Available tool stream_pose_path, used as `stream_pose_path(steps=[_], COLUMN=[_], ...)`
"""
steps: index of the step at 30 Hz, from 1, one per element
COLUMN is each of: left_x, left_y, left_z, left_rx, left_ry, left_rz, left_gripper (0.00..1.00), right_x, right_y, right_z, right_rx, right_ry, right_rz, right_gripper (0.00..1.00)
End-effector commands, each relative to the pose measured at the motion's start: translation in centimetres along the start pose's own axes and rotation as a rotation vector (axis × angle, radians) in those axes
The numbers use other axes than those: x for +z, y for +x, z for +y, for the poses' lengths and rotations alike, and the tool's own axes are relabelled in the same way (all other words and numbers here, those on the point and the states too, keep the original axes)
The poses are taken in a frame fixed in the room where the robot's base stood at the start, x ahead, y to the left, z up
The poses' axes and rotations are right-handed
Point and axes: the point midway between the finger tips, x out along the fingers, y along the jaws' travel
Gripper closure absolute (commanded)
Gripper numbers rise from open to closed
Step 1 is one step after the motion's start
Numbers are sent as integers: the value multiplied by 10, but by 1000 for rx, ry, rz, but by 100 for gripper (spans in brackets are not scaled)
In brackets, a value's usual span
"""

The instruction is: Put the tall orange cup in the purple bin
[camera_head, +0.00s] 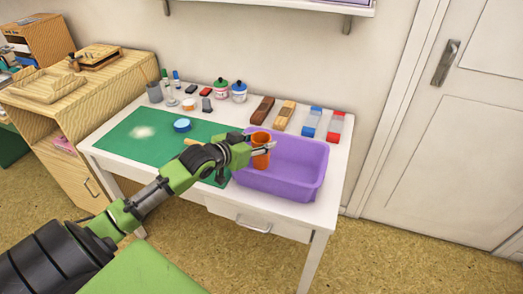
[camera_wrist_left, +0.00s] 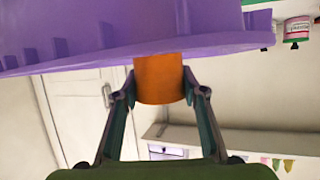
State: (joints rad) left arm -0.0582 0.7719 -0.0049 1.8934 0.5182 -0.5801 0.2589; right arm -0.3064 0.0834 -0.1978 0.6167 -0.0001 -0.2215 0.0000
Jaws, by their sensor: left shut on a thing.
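The tall orange cup (camera_head: 261,158) is held upright in my left gripper (camera_head: 263,147), over the left part of the purple bin. In the left wrist view the orange cup (camera_wrist_left: 160,72) sits between the two fingers of the left gripper (camera_wrist_left: 160,92), which are shut on it. The purple bin (camera_head: 285,186) stands at the table's right front. Its wall (camera_wrist_left: 60,35) fills the top of the wrist view. The cup's lower part overlaps the bin's inside in the head view; whether it touches the floor I cannot tell. My right gripper is out of view.
A wooden cabinet (camera_head: 110,80) is at the left, a white door at the right.

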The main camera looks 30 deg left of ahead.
Motion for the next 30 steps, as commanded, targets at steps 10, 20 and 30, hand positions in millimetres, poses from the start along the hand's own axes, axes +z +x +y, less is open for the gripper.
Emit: stream_pose_path(steps=[10,20,30], left_x=[28,30,27], left_y=[11,12,11], left_z=[1,1,1], left_rx=[0,0,0], left_ry=[1,1,2], left_rz=[-1,-2,-1], left_gripper=[79,44,44], right_x=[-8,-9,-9], right_y=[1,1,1], right_z=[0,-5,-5], right_rx=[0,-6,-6], right_ry=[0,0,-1], right_rz=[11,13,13], right_gripper=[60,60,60])
